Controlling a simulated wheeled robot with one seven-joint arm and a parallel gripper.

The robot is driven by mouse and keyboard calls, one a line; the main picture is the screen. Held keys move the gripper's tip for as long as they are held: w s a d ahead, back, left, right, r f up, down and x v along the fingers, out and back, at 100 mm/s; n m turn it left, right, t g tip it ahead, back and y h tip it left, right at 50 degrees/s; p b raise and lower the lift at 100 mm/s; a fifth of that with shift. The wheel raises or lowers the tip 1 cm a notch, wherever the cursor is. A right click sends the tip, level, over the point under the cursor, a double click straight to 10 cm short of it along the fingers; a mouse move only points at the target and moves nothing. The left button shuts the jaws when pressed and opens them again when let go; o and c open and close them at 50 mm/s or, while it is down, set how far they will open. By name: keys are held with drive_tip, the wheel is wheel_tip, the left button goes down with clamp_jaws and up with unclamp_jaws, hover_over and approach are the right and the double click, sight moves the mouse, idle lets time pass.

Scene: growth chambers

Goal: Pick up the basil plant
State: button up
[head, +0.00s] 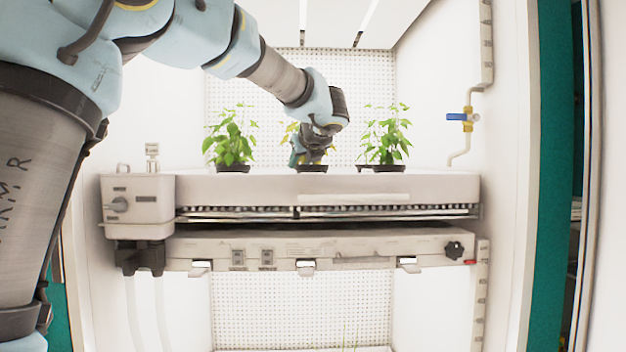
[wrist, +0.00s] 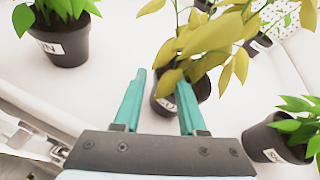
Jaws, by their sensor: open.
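I cannot tell for sure which plant is the basil, as the label lettering is only partly legible. A yellow-leaved plant (wrist: 205,45) in a dark pot (wrist: 162,104) stands straight ahead of my gripper (wrist: 161,80). My gripper is open and empty, its teal fingers on either side of that pot's near face and white label. I cannot tell if they touch it. In the head view my gripper (head: 308,156) is over the middle of the shelf and hides most of this plant; some yellow leaves (head: 290,130) show.
Green plants stand left (head: 230,140) and right (head: 383,135) on the white shelf (head: 250,187). In the wrist view their dark pots (wrist: 62,42) (wrist: 268,140) flank my gripper. Another pot (wrist: 262,43) sits behind. A perforated wall closes the back.

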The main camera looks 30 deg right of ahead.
drive_tip(key=shift+x, duration=1.45)
drive_tip(key=shift+s+a+r, duration=0.15)
drive_tip(key=shift+a, duration=0.05)
drive_tip(key=shift+c, duration=1.4)
clamp_jaws()
